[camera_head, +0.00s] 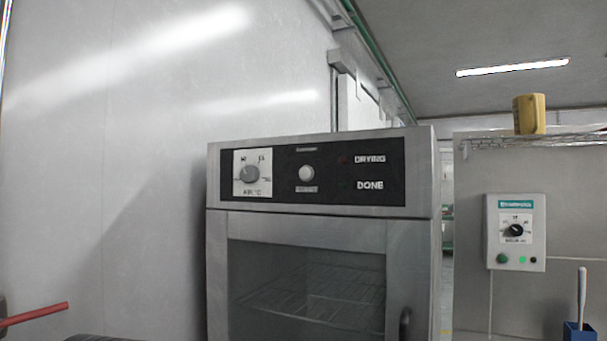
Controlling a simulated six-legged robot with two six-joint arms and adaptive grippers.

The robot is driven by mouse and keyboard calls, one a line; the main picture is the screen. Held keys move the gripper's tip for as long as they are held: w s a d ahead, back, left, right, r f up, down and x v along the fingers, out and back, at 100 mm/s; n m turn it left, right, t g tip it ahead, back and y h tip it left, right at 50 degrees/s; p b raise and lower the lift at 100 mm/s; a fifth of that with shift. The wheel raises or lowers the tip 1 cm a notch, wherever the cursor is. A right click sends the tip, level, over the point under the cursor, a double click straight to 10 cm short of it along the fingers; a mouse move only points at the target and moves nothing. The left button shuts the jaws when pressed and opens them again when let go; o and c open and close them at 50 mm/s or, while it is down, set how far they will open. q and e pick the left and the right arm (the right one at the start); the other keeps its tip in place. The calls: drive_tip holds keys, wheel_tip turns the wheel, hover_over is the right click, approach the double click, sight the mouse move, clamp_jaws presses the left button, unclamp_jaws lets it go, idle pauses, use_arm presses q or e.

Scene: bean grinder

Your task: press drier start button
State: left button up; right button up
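The drier (218,265) is a grey metal cabinet in the middle of the head view. Its black control panel (330,170) runs across the top front. A round, pale button (306,173) sits near the panel's middle, with a small label under it too blurred to read. A dial (250,174) on a white plate is to its left. The dark DRYING lamp (343,160) and DONE lamp (343,185) are to its right; neither looks lit. The glass door below is shut, with a wire rack behind it. Neither of my grippers is in view.
A control box (516,232) with a knob and green lights is on the right wall. A blue holder (580,331) with a white handle is at lower right. A red rod (36,314) shows at lower left.

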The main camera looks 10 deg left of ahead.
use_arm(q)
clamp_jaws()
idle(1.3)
